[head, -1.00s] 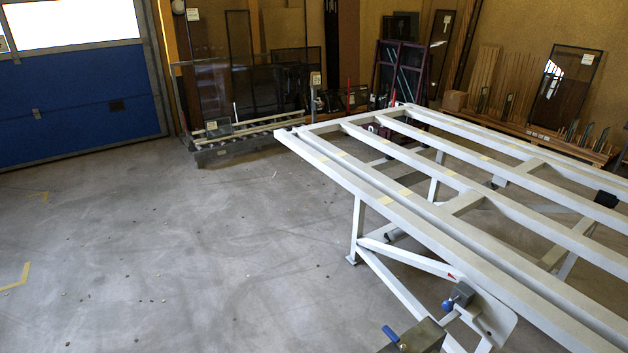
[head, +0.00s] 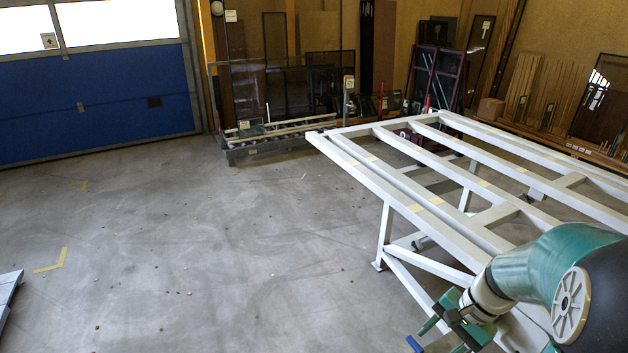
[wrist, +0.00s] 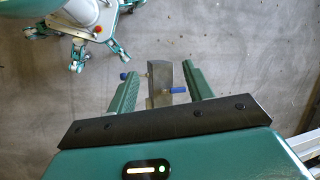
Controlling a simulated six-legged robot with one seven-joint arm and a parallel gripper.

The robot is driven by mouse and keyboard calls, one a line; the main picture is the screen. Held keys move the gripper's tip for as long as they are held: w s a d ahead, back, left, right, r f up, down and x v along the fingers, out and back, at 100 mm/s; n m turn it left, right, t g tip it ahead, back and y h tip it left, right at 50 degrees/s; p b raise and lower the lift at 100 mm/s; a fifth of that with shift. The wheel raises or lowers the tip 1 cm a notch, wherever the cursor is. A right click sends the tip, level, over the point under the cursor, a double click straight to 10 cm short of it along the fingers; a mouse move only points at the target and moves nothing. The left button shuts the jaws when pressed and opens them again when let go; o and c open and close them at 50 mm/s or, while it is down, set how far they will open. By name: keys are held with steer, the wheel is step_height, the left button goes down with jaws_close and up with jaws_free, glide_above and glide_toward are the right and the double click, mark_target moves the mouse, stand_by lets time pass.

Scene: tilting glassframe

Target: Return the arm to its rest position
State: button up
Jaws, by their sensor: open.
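My gripper (head: 446,336) is at the lower right of the head view, in front of the pale frame's near side. In the wrist view its two green fingers (wrist: 160,72) are apart, with nothing gripped. A grey block (wrist: 160,84) with a blue handle (wrist: 178,90) shows between and beyond them; I cannot tell how far below it lies. The blue handle also shows at the bottom of the head view (head: 413,344). My arm covers the near right part of the tilting glass frame (head: 440,208).
Bare concrete floor (head: 220,240) lies open to the left of the frame. A blue door (head: 95,110) stands at the left back. A glass rack (head: 270,140) and leaning panes line the back wall. A grey-blue edge (head: 8,290) shows at far left.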

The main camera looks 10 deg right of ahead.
steer(key=s+a+r+n+t+h, duration=0.2)
steer(key=s+a+r+n, duration=0.1)
steer(key=a+r+n, duration=0.2)
steer(key=s+a+r+n+t+h, duration=0.2)
steer(key=s+a+r+n, duration=0.2)
steer(key=a+r, duration=0.6)
steer(key=shift+r+n+t, duration=0.3)
steer(key=shift+r+n, duration=0.05)
steer(key=shift+n, duration=0.75)
